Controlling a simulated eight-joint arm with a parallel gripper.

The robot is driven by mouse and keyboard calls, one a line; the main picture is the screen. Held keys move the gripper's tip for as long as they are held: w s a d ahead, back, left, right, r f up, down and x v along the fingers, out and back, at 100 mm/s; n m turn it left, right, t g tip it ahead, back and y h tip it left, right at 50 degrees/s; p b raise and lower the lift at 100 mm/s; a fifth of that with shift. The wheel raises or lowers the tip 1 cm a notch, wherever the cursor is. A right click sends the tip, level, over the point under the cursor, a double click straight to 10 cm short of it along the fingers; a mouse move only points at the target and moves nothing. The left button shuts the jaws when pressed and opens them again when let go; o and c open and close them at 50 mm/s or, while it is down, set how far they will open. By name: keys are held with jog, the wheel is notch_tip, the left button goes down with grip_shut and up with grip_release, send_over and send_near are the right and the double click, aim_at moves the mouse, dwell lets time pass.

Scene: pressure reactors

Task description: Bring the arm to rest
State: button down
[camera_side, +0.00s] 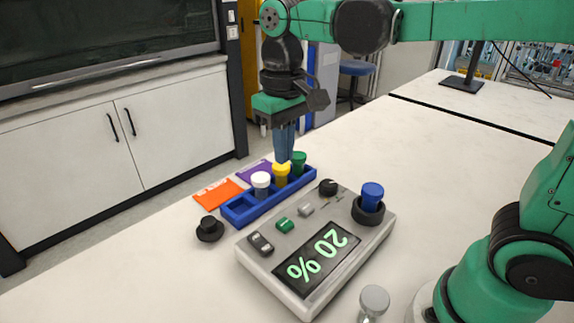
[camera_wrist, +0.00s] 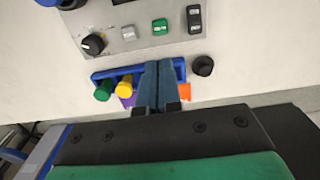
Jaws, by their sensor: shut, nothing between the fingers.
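My gripper (camera_side: 284,158) is shut and empty, pointing down above the blue rack (camera_side: 240,210). In the side view its tips show just behind the yellow cap (camera_side: 281,170) and left of the green cap (camera_side: 299,158). In the wrist view the shut fingers (camera_wrist: 160,66) lie across the blue rack (camera_wrist: 98,76), right of the yellow cap (camera_wrist: 124,88) and green cap (camera_wrist: 103,92). The white cap (camera_side: 261,179) is not visible in the wrist view, probably behind the fingers. Whether the fingers touch a cap I cannot tell.
A grey reactor unit (camera_side: 250,247) with a "20 %" display (camera_side: 317,261) stands beside the rack. A blue-capped vial (camera_side: 372,194) sits in its black well. An orange card (camera_side: 218,195), black knobbed piece (camera_side: 209,229) and grey-capped glass vial (camera_side: 374,301) are nearby.

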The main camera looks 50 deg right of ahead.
jog(key=s+d+f+t, duration=0.4)
jog(key=t, duration=0.3)
jog(key=shift+d+f, duration=0.15)
jog(key=shift+f, duration=0.15)
